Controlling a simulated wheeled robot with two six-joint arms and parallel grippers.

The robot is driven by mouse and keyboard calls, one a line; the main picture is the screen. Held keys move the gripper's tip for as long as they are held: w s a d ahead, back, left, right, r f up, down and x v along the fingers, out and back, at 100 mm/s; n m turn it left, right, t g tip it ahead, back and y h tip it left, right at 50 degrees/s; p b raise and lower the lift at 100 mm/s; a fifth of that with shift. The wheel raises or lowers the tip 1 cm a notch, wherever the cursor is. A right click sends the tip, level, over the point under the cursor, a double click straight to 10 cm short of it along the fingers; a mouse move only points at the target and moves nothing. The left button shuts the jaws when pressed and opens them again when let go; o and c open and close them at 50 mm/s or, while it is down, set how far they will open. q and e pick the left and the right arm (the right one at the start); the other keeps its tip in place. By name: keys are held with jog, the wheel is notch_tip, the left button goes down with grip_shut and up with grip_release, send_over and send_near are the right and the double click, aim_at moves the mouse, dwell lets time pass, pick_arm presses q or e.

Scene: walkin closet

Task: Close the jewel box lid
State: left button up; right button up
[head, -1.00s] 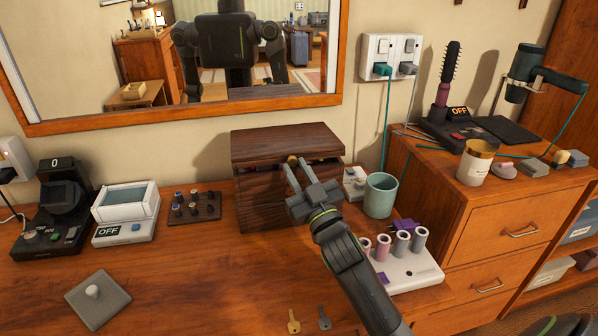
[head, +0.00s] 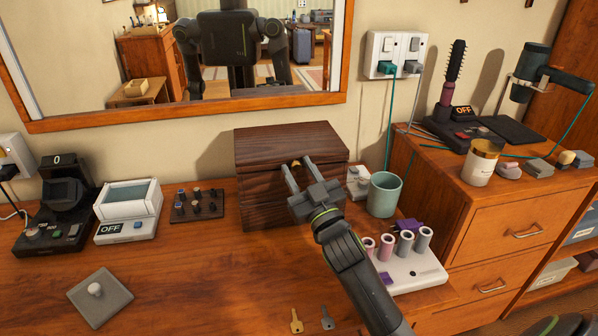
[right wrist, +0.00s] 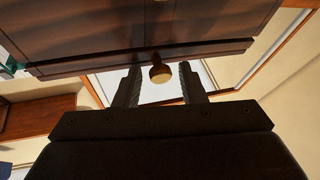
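The dark wooden jewel box (head: 262,203) stands on the dresser below the mirror. Its lid (head: 290,143) lies level on top, and no gap shows along the front edge that I can see. A small brass knob (head: 296,163) is at the lid's front. My right gripper (head: 305,172) is in front of the box, its fingers pointing at the knob and hiding part of the front. In the right wrist view the knob (right wrist: 160,72) sits between the two spread fingers (right wrist: 160,84), with space on each side. My left gripper is not in view.
A teal cup (head: 384,195) and a white holder with several rollers (head: 408,268) stand right of the box. A tray of small items (head: 197,205) and a white device (head: 128,211) are at left. Two keys lie at the front. The dresser's middle front is clear.

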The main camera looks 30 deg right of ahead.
jog(key=v, duration=1.2)
jog(key=shift+b, duration=0.3)
